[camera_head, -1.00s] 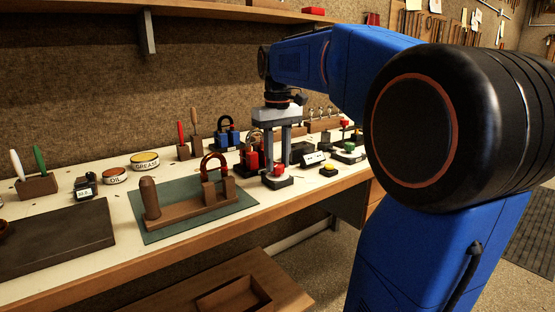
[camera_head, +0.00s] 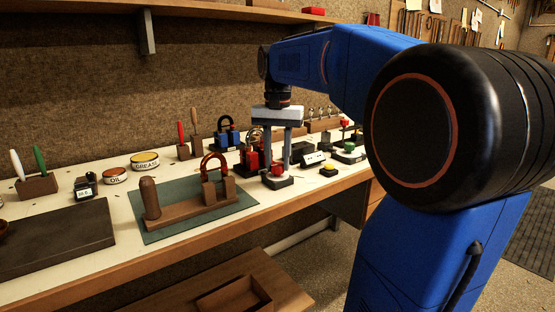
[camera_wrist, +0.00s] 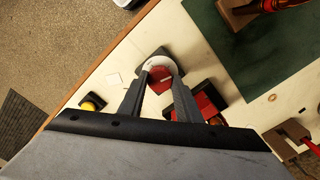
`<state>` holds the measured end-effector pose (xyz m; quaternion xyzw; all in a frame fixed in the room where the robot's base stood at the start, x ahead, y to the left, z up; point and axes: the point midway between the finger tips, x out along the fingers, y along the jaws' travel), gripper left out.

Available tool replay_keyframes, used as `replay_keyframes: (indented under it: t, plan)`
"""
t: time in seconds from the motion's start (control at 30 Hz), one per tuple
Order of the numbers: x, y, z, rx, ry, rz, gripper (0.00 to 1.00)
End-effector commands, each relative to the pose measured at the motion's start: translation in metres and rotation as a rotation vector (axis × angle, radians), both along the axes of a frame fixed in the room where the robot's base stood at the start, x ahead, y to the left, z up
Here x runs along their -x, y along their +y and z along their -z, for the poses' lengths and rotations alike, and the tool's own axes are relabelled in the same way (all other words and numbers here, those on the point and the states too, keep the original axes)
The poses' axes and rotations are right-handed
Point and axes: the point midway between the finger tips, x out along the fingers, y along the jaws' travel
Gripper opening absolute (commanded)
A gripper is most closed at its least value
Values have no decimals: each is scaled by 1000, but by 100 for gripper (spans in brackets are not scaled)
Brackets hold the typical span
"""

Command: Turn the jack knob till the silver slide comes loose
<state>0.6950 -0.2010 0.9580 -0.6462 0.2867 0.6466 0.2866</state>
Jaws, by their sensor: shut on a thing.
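I cannot tell for certain whether this is the silver slide. My fingers hide part of the fixture.
A green mat (camera_head: 160,232) carries a wooden holder (camera_head: 190,211) with a red curved tube (camera_head: 212,160). Tins and tools fill the bench's left.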

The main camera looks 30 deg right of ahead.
Motion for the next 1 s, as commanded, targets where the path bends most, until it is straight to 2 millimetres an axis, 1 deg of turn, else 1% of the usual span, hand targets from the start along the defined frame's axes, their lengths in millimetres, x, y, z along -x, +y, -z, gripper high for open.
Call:
replay_keyframes:
  t: [0.3, 0.7, 0.73, 0.77, 0.8, 1.0]
  plan:
    - [-1, 0, -1, 1, -3, 67, 8]
    - [-1, 0, -1, 1, -3, 70, 8]
    - [-1, 0, -1, 1, -3, 70, 38]
    - [-1, 0, -1, 1, -3, 70, 45]
    - [-1, 0, -1, 1, -3, 70, 49]
    - [0, 0, 0, 1, -2, 70, 49]
